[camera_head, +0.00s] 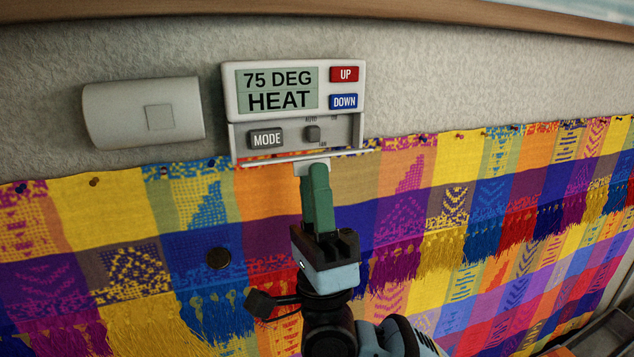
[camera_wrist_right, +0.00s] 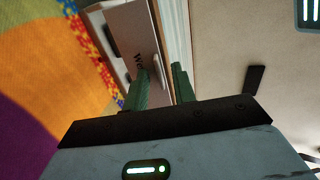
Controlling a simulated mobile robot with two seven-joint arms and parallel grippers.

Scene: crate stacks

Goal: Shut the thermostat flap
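The thermostat (camera_head: 294,76) is a white box on the wall. Its screen reads 75 DEG HEAT. Its flap (camera_head: 340,155) is open, folded out below the MODE button and seen nearly edge-on in the head view. My right gripper (camera_head: 317,168) has green fingers and is right at the flap's front edge. In the right wrist view the two fingertips (camera_wrist_right: 163,68) stand apart with a gap between them. A pale panel with partly hidden lettering (camera_wrist_right: 133,45), apparently the flap, lies beside and behind the fingers. Contact is unclear. My left gripper is out of view.
A white blank box (camera_head: 143,112) is on the wall left of the thermostat. A colourful woven cloth (camera_head: 460,230) with fringes is pinned along the wall below. A wooden ledge (camera_head: 480,15) runs across the top.

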